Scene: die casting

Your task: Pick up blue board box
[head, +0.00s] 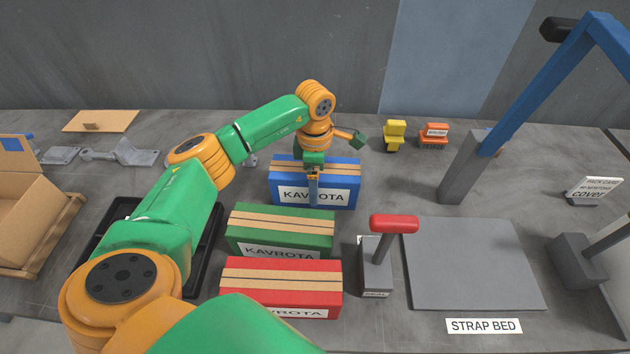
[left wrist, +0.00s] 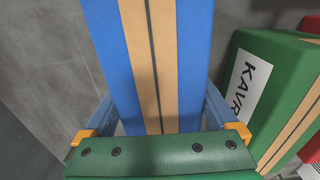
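The blue board box (head: 343,172), with tan tape strips and a KAVROTA label, sits on the table behind the green box. My left gripper (head: 313,186) points down over it, with one finger in front of its label. In the left wrist view the blue box (left wrist: 190,50) lies between the two fingers of the left gripper (left wrist: 160,112), one on each side. The fingers look very close to its sides; contact is not clear, and their tips are hidden. My right gripper is not in view.
A green box (head: 250,232) and a red box (head: 265,287) stand in front of the blue one. A red-handled sealing tool (head: 376,268) and a grey strap bed (head: 475,270) are at right. A black tray (head: 205,262) and an open carton (head: 22,215) are at left.

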